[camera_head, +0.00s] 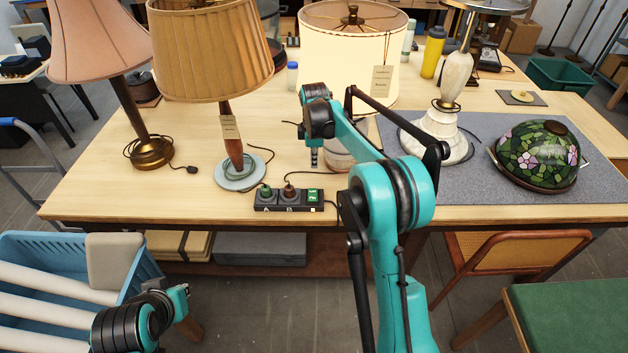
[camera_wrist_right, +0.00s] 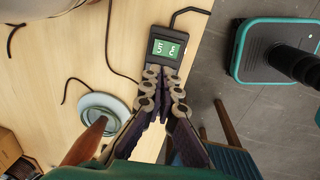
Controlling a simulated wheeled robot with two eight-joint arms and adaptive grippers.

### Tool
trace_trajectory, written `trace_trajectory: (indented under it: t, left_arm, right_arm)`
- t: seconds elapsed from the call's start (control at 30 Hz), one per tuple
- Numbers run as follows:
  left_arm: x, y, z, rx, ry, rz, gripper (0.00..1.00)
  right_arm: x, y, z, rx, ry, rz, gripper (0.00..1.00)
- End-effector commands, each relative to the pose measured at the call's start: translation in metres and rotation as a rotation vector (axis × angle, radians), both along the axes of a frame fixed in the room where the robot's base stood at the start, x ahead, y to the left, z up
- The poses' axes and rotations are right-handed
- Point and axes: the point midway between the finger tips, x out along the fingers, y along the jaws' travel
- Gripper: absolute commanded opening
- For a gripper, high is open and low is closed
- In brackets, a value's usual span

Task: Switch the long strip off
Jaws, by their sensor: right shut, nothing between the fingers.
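A black power strip (camera_head: 282,208) lies near the table's front edge, marked A and B. A green plug (camera_head: 265,190) sits at A and a dark plug (camera_head: 289,191) at B. Its green lit switch (camera_head: 313,195) is at the right end. My right gripper (camera_head: 314,163) points down just behind the switch end, shut and empty. In the right wrist view, the shut fingers (camera_wrist_right: 163,98) reach toward the strip's end and overlap part of it, with the green switch (camera_wrist_right: 166,49) clear beyond them. Contact cannot be told. My left arm's end (camera_head: 150,310) is at bottom left, its fingers unclear.
A pleated lamp (camera_head: 210,50) and a pink-shaded lamp (camera_head: 90,40) stand left of the strip. A glowing drum-shaded lamp (camera_head: 345,60) stands behind my right gripper. A stained-glass shade (camera_head: 540,155) rests on the grey mat (camera_head: 480,195) at right. A blue crate (camera_head: 130,262) is at lower left.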

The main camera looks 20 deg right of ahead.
Motion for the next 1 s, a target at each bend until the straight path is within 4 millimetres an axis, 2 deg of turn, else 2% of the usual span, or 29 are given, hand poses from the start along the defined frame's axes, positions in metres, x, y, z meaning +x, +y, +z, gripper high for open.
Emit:
trace_trajectory:
  t: [0.17, 0.6, 0.8, 1.0]
  left_arm:
    - [0.000, 0.000, -0.006, 0.000, 0.000, 0.000, 0.00]
    - [0.000, 0.000, -0.027, 0.000, 0.000, 0.000, 0.00]
    - [0.000, 0.000, -0.032, 0.000, 0.000, 0.000, 0.00]
    - [0.000, 0.000, -0.032, 0.000, 0.000, 0.000, 0.00]
  right_arm:
    - [0.003, -0.001, -0.024, 0.000, 0.000, -0.001, 0.00]
    - [0.013, -0.004, -0.112, 0.000, -0.001, -0.001, 0.00]
    - [0.016, -0.004, -0.132, 0.000, -0.001, -0.001, 0.00]
    - [0.016, -0.005, -0.137, 0.000, -0.001, -0.001, 0.00]
